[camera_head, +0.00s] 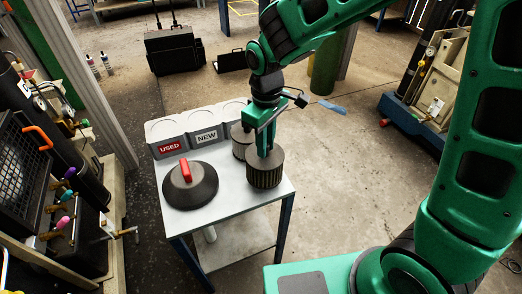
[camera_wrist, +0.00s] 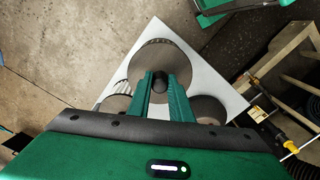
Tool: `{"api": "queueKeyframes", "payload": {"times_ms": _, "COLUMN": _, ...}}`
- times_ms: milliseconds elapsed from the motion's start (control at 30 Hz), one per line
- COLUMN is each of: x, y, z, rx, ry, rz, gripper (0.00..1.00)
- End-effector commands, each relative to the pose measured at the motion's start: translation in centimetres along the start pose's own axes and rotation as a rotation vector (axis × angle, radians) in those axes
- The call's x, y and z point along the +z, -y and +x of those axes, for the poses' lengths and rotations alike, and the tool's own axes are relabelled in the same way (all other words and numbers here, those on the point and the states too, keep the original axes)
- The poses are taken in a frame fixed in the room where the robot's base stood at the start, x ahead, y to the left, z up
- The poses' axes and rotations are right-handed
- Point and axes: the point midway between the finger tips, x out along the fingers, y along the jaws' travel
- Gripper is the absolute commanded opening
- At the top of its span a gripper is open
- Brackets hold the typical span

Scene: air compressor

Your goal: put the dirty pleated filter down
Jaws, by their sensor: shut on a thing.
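A dark brownish pleated filter (camera_head: 265,174), a short round drum, is at the right front part of the small table (camera_head: 223,223). My gripper (camera_head: 264,150) comes down on its top from above and is shut on its middle. In the wrist view my gripper's fingers (camera_wrist: 160,84) close on a small dark knob at the centre of the filter's round top (camera_wrist: 163,56). The filter stands upright; I cannot tell whether its base touches the tabletop. A second pleated filter (camera_head: 239,148) stands just behind it, partly hidden by my gripper.
A black round cover (camera_head: 202,188) with a red handle lies at the table's left front. Grey bins labelled USED (camera_head: 169,148) and NEW (camera_head: 206,136) line the back edge. The table's right edge is close to the held filter.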

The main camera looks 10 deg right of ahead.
Motion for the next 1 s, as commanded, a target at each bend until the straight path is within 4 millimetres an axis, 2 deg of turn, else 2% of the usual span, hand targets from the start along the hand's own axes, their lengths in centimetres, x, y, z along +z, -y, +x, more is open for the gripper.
{"api": "queueKeyframes", "payload": {"times_ms": 100, "x": 0.1, "y": 0.1, "z": 1.8, "rx": -0.001, "ry": 0.004, "rz": 0.000, "gripper": 0.00}}
{"api": "queueKeyframes", "payload": {"times_ms": 200, "x": 0.0, "y": 0.0, "z": 2.6, "rx": -0.001, "ry": 0.002, "rz": 0.001, "gripper": 0.00}}
{"api": "queueKeyframes", "payload": {"times_ms": 567, "x": 0.0, "y": 0.1, "z": 2.9, "rx": 0.000, "ry": 0.002, "rz": 0.001, "gripper": 0.00}}
{"api": "queueKeyframes", "payload": {"times_ms": 600, "x": 0.0, "y": 0.1, "z": 3.0, "rx": 0.000, "ry": 0.002, "rz": 0.001, "gripper": 0.21}}
{"api": "queueKeyframes", "payload": {"times_ms": 667, "x": 0.0, "y": 0.1, "z": 3.0, "rx": 0.000, "ry": 0.002, "rz": 0.001, "gripper": 0.35}}
{"api": "queueKeyframes", "payload": {"times_ms": 1000, "x": 0.0, "y": 0.1, "z": 2.8, "rx": 0.000, "ry": 0.001, "rz": 0.000, "gripper": 0.38}}
